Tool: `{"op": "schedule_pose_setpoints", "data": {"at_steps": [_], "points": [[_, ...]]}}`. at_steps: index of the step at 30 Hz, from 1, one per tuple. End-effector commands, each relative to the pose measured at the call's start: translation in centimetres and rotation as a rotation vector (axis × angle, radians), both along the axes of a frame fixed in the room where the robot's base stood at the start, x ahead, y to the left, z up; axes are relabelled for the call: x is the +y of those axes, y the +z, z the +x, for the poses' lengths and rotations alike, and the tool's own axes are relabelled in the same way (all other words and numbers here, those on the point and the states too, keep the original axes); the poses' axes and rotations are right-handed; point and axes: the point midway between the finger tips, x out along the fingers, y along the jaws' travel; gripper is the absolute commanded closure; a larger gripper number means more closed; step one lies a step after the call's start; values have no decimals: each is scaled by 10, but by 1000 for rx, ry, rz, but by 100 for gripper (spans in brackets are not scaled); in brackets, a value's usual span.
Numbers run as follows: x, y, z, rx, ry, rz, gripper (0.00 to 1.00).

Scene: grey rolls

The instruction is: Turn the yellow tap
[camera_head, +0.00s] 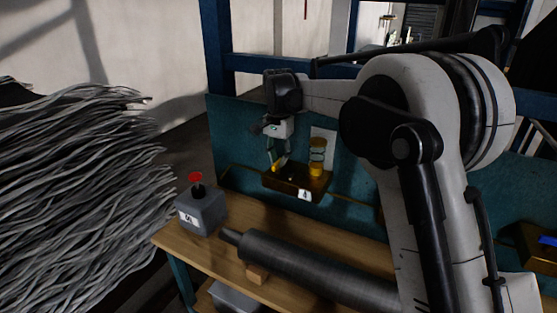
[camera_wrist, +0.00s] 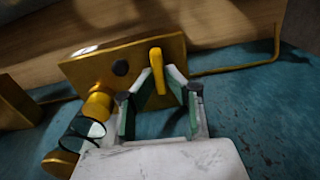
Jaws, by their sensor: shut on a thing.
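The yellow tap (camera_head: 275,168) is a small lever on a brass block (camera_head: 290,184) fixed to the blue-green panel. In the wrist view the tap (camera_wrist: 157,68) stands up between my fingertips, at the right end of the brass block (camera_wrist: 95,68). My gripper (camera_head: 274,163) reaches down to the tap from above. In the wrist view my gripper (camera_wrist: 161,74) has its two green-lined fingers closed around the tap, one on each side. The exact contact is hard to see in the head view.
A glass cylinder with yellow ends (camera_head: 317,155) stands right beside my gripper; the cylinder also shows in the wrist view (camera_wrist: 88,127). A grey box with a red button (camera_head: 200,211) and a grey roll (camera_head: 310,268) are on the wooden table (camera_head: 175,239). Grey strands (camera_head: 75,190) fill the left.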

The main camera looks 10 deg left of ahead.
Motion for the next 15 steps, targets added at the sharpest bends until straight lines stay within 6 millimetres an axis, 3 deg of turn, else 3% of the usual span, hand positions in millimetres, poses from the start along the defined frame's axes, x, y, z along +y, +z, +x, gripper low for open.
{"op": "schedule_pose_setpoints", "data": {"at_steps": [5,6,9,15], "points": [[0,1,1,-2,-1,0,100],[0,1,1,-2,-1,0,86],[0,1,0,-1,-1,1,73],[0,0,0,-1,-1,1,71]]}}
